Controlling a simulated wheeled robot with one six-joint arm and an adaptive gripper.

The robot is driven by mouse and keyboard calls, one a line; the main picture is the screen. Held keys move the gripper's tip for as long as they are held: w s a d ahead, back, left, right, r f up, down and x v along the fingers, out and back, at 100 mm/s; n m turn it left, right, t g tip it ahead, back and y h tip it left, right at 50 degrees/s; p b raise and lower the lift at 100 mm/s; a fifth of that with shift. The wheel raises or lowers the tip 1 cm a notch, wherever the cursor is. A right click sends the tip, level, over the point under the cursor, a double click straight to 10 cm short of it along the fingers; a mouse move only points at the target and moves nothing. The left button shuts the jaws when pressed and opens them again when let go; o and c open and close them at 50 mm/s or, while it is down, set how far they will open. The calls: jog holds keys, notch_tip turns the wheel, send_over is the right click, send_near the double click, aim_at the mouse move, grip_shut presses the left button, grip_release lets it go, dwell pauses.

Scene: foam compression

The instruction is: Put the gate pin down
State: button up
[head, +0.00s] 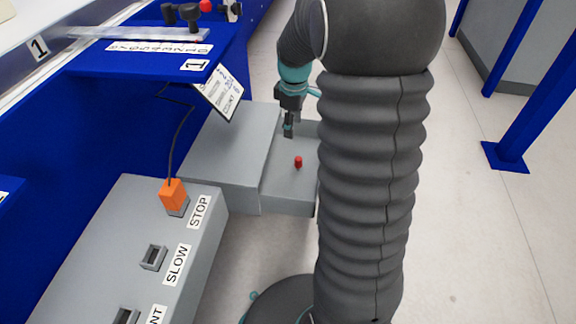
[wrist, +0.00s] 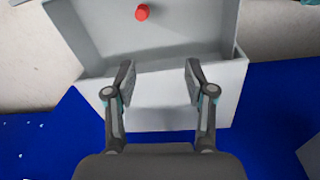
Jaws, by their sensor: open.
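The red gate pin (head: 298,162) stands on the recessed grey top of a box beside the larger grey block. It also shows in the wrist view (wrist: 142,13), near the top edge. My gripper (head: 289,130) is over the same grey box, behind the pin in the head view. In the wrist view my gripper (wrist: 159,82) is open, with nothing between its fingers. The pin is apart from the fingertips, beyond them. My arm hides the right part of the box in the head view.
A grey panel (head: 112,235) in front has slots labelled STOP and SLOW. An orange plug (head: 172,194) with a black cable sits at STOP. A blue bench (head: 135,110) with a hanging sign (head: 222,93) stands at left. Pale floor (head: 480,230) is open at right.

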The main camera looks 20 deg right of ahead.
jog(key=s+a+r+m+t, duration=0.2)
jog(key=s+a+r+m, duration=0.2)
jog(key=s+a+r, duration=0.55)
jog(key=s+a+r+m+t, duration=0.1)
jog(key=s+m, duration=0.1)
jog(key=s, duration=0.5)
jog(key=s+a+r+m+t, duration=0.1)
jog(key=s+a+m, duration=0.1)
jog(key=s, duration=0.6)
jog(key=shift+a+m+t, duration=0.25)
jog(key=shift+m+t, duration=0.05)
jog(key=shift+m, duration=0.3)
